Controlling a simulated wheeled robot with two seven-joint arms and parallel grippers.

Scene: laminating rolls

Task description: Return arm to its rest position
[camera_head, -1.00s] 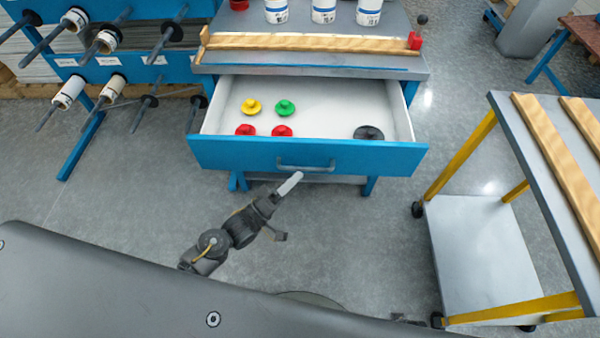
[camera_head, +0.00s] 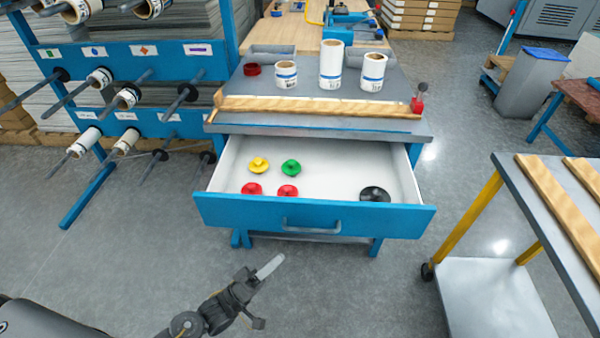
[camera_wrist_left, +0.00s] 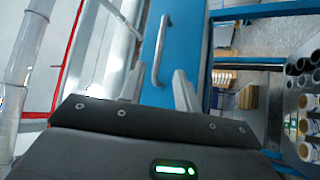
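My left gripper (camera_head: 262,274) is in front of the open drawer (camera_head: 222,212), below and left of its handle (camera_head: 312,228) in the head view. In the left wrist view, the two fingers of the left gripper (camera_wrist_left: 158,92) are spread with nothing between them. The drawer handle (camera_wrist_left: 157,55) shows beyond the fingertips there, apart from them. My right gripper is in neither view.
The drawer holds a yellow knob (camera_head: 258,164), a green knob (camera_head: 291,168), two red knobs (camera_head: 288,192) and a black one (camera_head: 374,194). A roll rack (camera_head: 140,50) stands left, a yellow-legged cart (camera_head: 492,290) right. Floor between is clear.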

